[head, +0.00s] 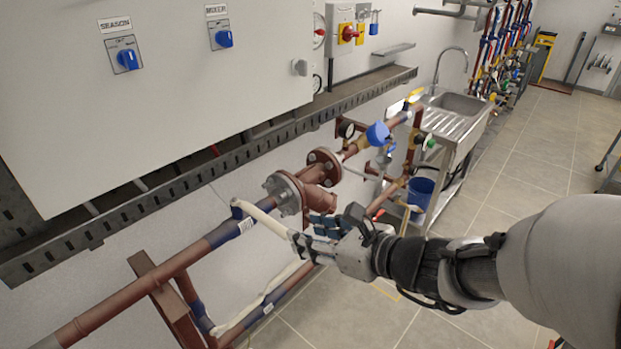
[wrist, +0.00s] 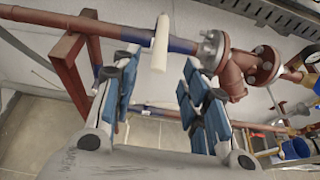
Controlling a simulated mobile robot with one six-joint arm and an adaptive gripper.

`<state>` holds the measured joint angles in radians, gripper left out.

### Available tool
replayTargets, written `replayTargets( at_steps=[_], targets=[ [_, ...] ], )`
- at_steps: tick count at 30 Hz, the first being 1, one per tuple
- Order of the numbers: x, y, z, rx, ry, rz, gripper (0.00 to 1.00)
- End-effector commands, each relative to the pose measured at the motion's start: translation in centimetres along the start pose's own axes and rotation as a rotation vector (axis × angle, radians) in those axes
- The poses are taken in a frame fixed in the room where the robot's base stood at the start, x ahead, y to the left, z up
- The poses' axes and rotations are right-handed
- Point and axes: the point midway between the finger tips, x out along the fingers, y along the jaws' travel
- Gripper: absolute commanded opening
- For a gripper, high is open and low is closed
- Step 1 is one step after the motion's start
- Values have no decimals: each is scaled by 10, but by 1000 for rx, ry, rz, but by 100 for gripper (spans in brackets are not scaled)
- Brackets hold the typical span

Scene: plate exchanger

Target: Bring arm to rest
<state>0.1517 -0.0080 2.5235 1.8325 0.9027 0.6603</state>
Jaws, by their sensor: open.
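My gripper (head: 305,240) is in the middle of the head view, stretched out in front of the red-brown pipework. In the wrist view, its two blue-padded fingers (wrist: 159,75) stand wide apart, with nothing clamped between them. A white lever (head: 262,219) joins the pipe at a blue section and runs toward the fingertips. In the wrist view, the white lever (wrist: 160,42) shows in the gap near the fingertips, apart from both pads. My arm reaches in from the right of the head view.
A flanged red valve body (head: 314,197) sits close beside the gripper. A grey cable tray (head: 190,180) and a panel with blue knobs (head: 125,60) are above. A sink (head: 460,105) and blue bucket (head: 420,192) stand behind. Tiled floor (head: 540,150) is open at right.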

Motion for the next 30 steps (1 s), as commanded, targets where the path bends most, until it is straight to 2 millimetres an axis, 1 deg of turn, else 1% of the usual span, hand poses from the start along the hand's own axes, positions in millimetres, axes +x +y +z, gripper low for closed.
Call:
replayTargets(
  at_steps=[8,11,13,14,15,17,18,20,21,22,24,26,27,30],
  targets=[
    [0,1,0,-5,1,2,41],
    [-3,11,2,-74,11,31,41],
    [-9,28,4,-191,31,80,41],
    [-13,37,4,-260,43,108,41],
    [-19,50,3,-368,63,152,41],
    [-31,71,-2,-556,98,224,41],
    [-40,84,-7,-691,125,275,41],
    [-56,99,-17,-893,170,349,41],
    [-67,106,-25,-1026,202,398,41],
    [-76,110,-32,-1126,228,434,41],
    [-98,114,-47,-1353,293,517,41],
    [-117,112,-59,-1544,357,586,41],
    [-130,108,-66,-1665,403,632,41],
    [-162,93,-78,-1926,522,738,41]
  ],
)
